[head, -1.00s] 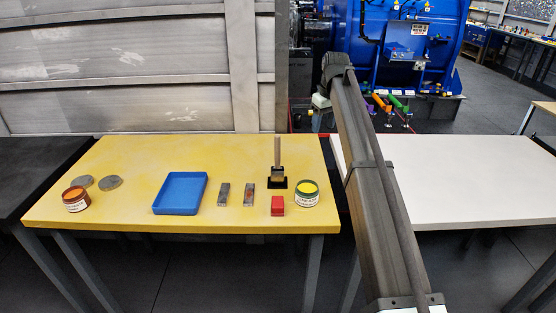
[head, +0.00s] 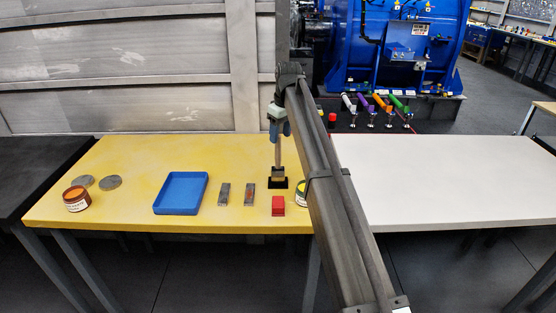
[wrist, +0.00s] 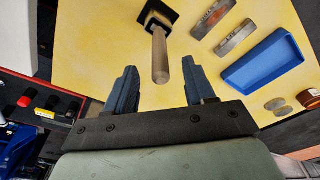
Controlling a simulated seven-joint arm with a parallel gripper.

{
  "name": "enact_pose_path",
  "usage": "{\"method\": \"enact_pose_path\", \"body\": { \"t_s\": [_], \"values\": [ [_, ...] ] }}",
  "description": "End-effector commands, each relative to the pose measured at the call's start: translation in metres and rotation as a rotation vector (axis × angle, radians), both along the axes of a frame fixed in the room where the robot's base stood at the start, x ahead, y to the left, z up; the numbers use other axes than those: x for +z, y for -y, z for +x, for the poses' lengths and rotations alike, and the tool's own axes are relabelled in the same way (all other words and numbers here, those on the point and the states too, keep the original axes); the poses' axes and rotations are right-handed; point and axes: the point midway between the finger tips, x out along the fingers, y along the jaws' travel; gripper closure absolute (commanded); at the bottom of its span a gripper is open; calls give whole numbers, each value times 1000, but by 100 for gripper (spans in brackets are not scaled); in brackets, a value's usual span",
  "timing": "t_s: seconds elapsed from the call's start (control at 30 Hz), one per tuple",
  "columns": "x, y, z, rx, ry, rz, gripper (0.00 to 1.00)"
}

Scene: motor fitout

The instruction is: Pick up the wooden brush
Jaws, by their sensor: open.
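The wooden brush (head: 278,160) stands upright, handle up, in a small black holder (head: 278,184) on the yellow table (head: 120,210). In the wrist view the pale wooden handle (wrist: 160,60) points toward me, its end lying between the fingertips in the picture. My gripper (head: 278,130) is at the top of the handle, and its blue fingers overlap it in the head view. In the wrist view my gripper (wrist: 158,80) is open, with one finger on each side of the handle and gaps to both. The exact depth between fingers and handle is hard to tell.
A red block (head: 278,206) and a yellow-lidded jar (head: 300,190), partly hidden by my arm, stand near the brush. Two metal bars (head: 236,194) and a blue tray (head: 181,193) lie to its left.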

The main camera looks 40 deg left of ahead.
Motion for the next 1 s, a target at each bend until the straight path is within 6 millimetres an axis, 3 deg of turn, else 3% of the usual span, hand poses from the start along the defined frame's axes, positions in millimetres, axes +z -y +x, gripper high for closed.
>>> {"method": "enact_pose_path", "body": {
  "t_s": [0.37,0.63,0.9,1.0],
  "values": [
    [-26,-5,0,-1,0,0,46],
    [-60,-12,0,-1,0,-1,46],
    [-64,-13,1,-1,1,1,46],
    [-64,-13,1,-1,1,1,54]
  ]
}}
